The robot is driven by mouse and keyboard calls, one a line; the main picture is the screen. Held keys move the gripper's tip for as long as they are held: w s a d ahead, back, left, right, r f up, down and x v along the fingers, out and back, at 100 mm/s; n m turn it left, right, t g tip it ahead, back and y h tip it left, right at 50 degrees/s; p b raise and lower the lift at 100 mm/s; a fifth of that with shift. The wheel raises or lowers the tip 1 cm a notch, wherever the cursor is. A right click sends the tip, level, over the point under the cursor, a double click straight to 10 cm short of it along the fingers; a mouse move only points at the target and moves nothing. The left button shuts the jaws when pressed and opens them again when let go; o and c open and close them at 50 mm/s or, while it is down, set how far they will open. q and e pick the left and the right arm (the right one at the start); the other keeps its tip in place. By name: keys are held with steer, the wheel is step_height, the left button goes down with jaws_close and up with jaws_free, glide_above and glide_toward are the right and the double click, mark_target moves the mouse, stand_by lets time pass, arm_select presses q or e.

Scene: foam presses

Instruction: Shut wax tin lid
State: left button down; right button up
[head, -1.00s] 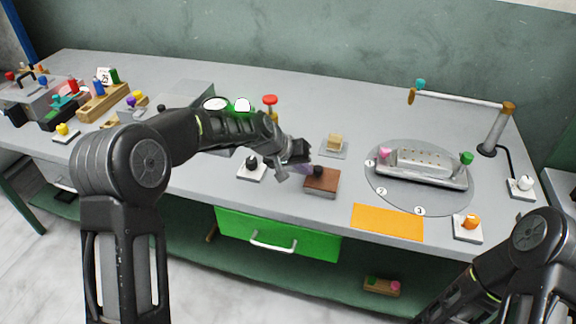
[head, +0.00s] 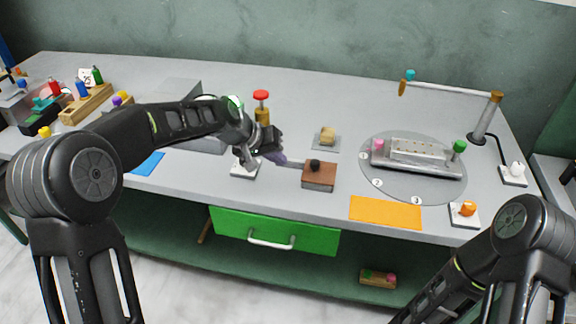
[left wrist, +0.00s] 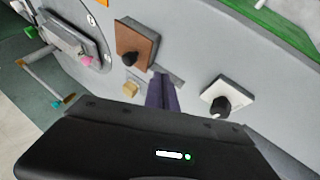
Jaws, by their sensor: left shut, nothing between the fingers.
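A brown box (head: 318,178) with a black knob on top sits near the table's front edge; I take it to be the wax tin. Its top looks flat and closed. It also shows in the left wrist view (left wrist: 135,42), with a grey strip beside it. My left gripper (head: 282,160) is just left of the box, apart from it, with shut, empty, purplish fingers. The fingers show in the left wrist view (left wrist: 161,92). My right arm is at the lower right; its gripper is out of view.
A white plate with a black knob (left wrist: 222,103) lies beside the gripper. A yellow block (head: 328,135) stands behind the box, and a red-topped post (head: 261,100) behind the gripper. An orange mat (head: 386,210) and a round turntable (head: 420,190) are to the right.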

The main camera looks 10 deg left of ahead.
arm_select(q)
steer(key=v, duration=0.6)
steer(key=shift+d+r+b, duration=0.2)
steer(key=shift+d+b, duration=0.1)
steer(key=shift+b, duration=0.1)
steer(key=shift+s, duration=0.15)
